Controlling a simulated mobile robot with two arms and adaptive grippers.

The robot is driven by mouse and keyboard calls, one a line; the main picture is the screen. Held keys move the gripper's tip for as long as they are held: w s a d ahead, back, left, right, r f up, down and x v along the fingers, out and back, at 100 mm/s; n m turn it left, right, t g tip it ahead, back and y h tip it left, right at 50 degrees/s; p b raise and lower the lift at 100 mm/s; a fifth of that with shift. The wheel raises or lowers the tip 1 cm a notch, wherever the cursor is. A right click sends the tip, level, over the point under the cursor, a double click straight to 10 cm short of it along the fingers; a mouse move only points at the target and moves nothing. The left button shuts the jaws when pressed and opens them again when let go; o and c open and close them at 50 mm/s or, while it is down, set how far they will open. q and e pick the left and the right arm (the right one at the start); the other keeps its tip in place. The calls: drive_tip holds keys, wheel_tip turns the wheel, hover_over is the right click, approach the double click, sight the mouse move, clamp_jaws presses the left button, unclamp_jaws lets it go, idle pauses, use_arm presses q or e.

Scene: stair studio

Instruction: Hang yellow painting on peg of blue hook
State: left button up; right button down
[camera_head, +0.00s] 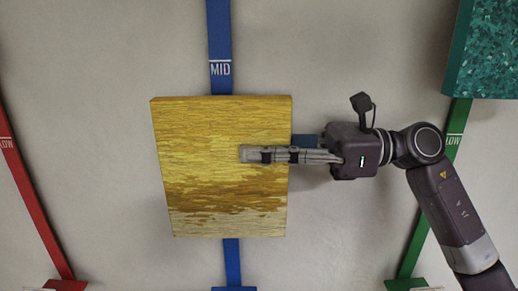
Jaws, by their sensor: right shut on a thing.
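The yellow painting (205,190), a thick panel with yellow and brown streaks, is upright with a very slight tilt in front of the blue strip. My right gripper (245,154) reaches in from the right and is shut on the painting's right edge, with a finger lying across its front face. The blue hook strip (220,45), marked MID, runs down the wall behind the painting and shows above and below it. Its peg is not visible, and I cannot tell whether the painting touches it. My left gripper is not in view.
A red strip (25,185) marked LOW stands at the left and a green strip (420,235) marked LOW at the right. A teal speckled painting (485,50) hangs at the upper right, over the green strip. The wall left of the yellow painting is clear.

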drive_tip(key=shift+f, duration=0.1)
drive_tip(key=c, duration=1.7)
unclamp_jaws()
drive_tip(key=shift+o, duration=0.2)
